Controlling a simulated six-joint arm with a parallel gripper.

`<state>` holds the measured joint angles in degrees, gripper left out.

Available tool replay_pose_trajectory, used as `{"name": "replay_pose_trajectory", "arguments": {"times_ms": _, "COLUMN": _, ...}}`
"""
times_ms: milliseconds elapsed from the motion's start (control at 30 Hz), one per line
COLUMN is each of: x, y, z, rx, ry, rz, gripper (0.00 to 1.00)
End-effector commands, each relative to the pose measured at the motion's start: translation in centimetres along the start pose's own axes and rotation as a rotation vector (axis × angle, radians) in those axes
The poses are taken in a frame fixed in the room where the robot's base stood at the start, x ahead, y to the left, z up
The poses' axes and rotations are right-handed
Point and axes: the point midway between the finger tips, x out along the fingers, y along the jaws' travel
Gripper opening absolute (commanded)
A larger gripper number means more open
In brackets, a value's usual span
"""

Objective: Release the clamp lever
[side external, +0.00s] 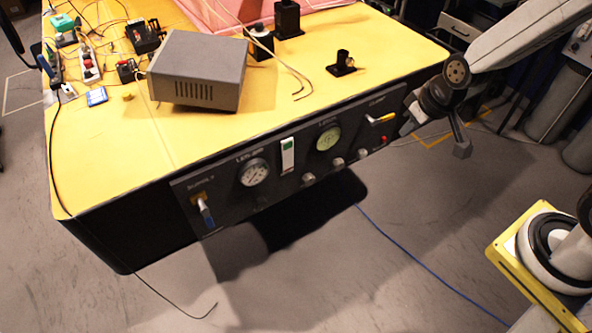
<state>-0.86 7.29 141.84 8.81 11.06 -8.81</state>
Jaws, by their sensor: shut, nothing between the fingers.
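The clamp lever (382,118) has a yellow handle and sits at the right end of the dark front panel, under a label that seems to read CLAMP. The handle lies roughly level, pointing right. My gripper (461,149) is to the right of the lever, past the panel's right end, with its tip pointing down. It is shut and empty, and it appears apart from the lever. The small view hides the exact depth between them.
The front panel (222,205) also carries two round gauges (254,173), a red button (384,139), several knobs and a blue-handled lever (207,214) at left. A grey box (197,70) stands on the yellow tabletop (110,160). Floor before the panel is mostly open.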

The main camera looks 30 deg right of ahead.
Motion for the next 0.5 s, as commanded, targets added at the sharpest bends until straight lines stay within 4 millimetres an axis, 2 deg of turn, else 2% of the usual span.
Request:
{"name": "replay_pose_trajectory", "arguments": {"times_ms": 100, "x": -1.4, "y": 0.4, "z": 2.1, "rx": 0.009, "ry": -0.058, "rz": 0.012, "gripper": 0.0}}
{"name": "replay_pose_trajectory", "arguments": {"times_ms": 200, "x": -2.1, "y": 0.7, "z": 3.4, "rx": 0.014, "ry": -0.093, "rz": 0.024, "gripper": 0.0}}
{"name": "replay_pose_trajectory", "arguments": {"times_ms": 500, "x": -2.5, "y": 0.9, "z": 4.3, "rx": 0.023, "ry": -0.12, "rz": 0.034, "gripper": 0.0}}
